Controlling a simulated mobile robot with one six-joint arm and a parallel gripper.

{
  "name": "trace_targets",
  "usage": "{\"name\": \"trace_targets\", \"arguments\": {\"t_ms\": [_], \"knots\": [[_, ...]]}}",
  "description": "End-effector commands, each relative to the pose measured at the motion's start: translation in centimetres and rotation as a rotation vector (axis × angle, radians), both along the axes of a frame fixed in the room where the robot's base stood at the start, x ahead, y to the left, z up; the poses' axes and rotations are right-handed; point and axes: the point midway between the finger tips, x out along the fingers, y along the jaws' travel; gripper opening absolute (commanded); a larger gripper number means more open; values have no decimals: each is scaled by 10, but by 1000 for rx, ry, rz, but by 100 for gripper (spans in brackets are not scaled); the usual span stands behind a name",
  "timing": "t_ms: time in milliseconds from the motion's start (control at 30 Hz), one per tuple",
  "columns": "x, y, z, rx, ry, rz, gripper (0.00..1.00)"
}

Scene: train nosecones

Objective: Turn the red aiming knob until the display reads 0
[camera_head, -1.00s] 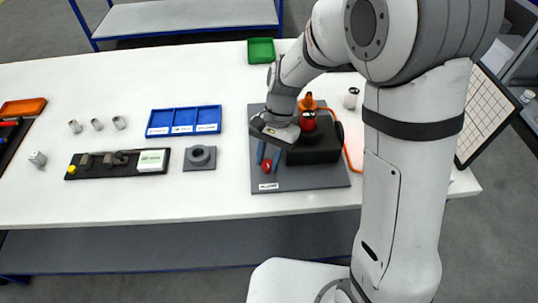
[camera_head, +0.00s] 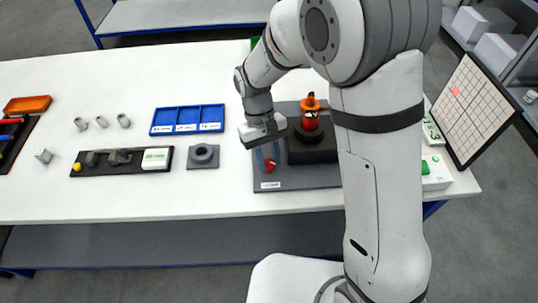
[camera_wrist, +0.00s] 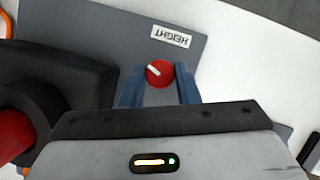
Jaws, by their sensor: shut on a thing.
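The red knob (camera_head: 270,166) is near the front left of a dark grey base plate (camera_head: 297,182). In the wrist view the knob (camera_wrist: 160,75) has a white pointer line slanting to the upper left. A white label reading HEIGHT (camera_wrist: 171,36) is beside it. My gripper (camera_head: 267,156) is over the knob from behind. In the wrist view its two blue fingers (camera_wrist: 158,83) stand on either side of the knob, shut on it.
A black block with a red and orange piece (camera_head: 311,120) stands right of my gripper. A gridded panel (camera_head: 471,105) with one red square stands at the right, near a white box with a green button (camera_head: 436,172). A blue tray (camera_head: 188,119) and grey holder (camera_head: 202,156) lie left.

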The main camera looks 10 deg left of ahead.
Motion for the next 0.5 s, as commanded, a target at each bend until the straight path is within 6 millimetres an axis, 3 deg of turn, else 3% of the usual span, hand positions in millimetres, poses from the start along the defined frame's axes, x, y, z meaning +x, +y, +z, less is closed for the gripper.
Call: {"name": "trace_targets", "arguments": {"t_ms": [500], "knots": [[-2, 2, 0, 1, 1, 349, 6]]}}
